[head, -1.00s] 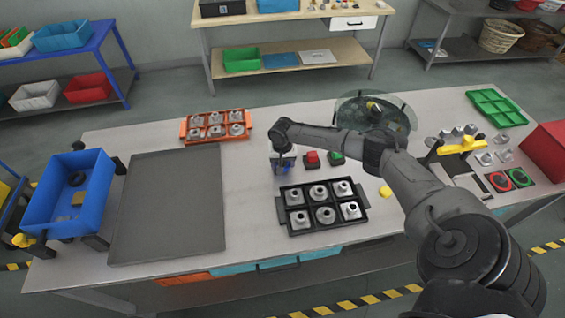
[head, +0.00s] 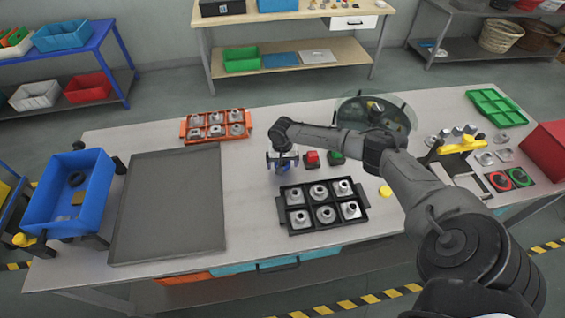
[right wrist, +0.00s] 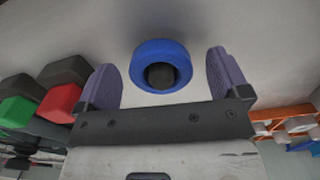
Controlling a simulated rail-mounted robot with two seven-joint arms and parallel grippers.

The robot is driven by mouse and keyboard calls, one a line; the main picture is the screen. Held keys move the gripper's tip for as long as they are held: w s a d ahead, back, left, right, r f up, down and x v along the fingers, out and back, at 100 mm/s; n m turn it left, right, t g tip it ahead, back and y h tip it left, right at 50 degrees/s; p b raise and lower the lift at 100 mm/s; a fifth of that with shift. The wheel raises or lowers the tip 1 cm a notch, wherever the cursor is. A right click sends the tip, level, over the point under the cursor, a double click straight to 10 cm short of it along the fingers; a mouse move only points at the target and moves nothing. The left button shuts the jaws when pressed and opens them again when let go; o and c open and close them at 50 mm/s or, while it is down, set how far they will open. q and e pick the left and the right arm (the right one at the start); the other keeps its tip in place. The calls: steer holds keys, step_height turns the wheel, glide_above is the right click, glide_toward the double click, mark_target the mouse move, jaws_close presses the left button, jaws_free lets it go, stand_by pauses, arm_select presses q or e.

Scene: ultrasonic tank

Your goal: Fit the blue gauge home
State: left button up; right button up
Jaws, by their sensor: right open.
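The blue gauge (right wrist: 160,50) shows in the right wrist view as a thick blue ring with a dark round centre, on or just above the pale bench top. In the head view a little of the blue gauge (head: 285,169) shows under my right gripper (head: 283,161). In the wrist view my right gripper (right wrist: 164,80) is open, its two purple-grey fingers to either side of the gauge with gaps. Neither finger visibly touches it. Where the gauge fits cannot be told. My left gripper is not in view.
Red (head: 312,158) and green (head: 336,157) blocks stand just right of the gripper. A black tray of metal parts (head: 280,211) lies in front, an orange tray (head: 183,131) behind left. A grey mat (head: 170,205) and blue bin (head: 50,210) are farther left.

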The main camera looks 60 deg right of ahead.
step_height(320, 180, up, 14)
steer(key=shift+p, duration=0.4)
steer(key=shift+f, duration=0.15)
stand_by(0.5)
